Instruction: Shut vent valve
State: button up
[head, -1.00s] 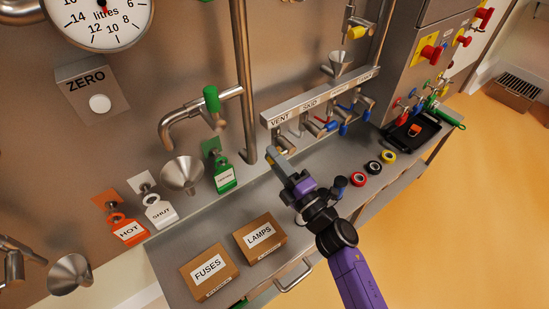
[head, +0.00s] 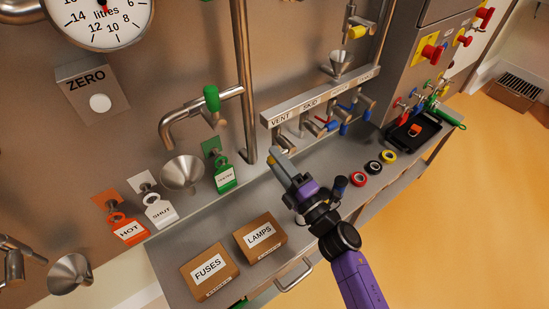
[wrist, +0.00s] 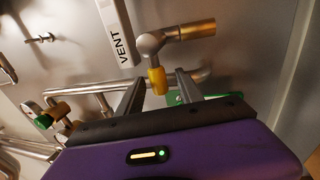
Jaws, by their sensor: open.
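The vent valve hangs below the VENT label (head: 281,119) at the left end of the labelled rail. In the wrist view the valve is a grey metal body (wrist: 149,43) with a short yellow handle (wrist: 157,82) hanging down and a brass-coloured end (wrist: 196,30) to the right. My gripper (head: 280,158) is just below and in front of this valve in the head view and hides part of it. In the wrist view my gripper (wrist: 160,76) is open, with one finger on each side of the yellow handle. I cannot tell whether either finger touches it.
The rail (head: 320,97) carries more valves to the right, with blue handles below it. Three rings, including a red one (head: 358,179), lie on the bench right of my arm. FUSES (head: 209,271) and LAMPS (head: 261,238) boxes stand left. A vertical pipe (head: 244,80) stands left of the rail.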

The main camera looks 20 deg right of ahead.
jog(key=v, duration=0.7)
dwell(0.4)
jog(key=s+r+m+g+h+p, duration=0.1)
jog(key=s+r+m+h+p, duration=0.1)
jog(key=s+r+m, duration=0.2)
jog(key=s+d+r+m+g+h+p, duration=0.1)
jog(key=s+r+m+g+h+p, duration=0.1)
jog(key=s+m, duration=0.8)
jog(key=s+d+r+m+g+h+p, duration=0.1)
jog(key=s+r+m, duration=0.6)
jog(key=s, duration=1.3)
jog(key=shift+s+m+g+h+p, duration=0.4)
jog(key=shift+h+p, duration=0.3)
jog(key=shift+p, duration=0.55)
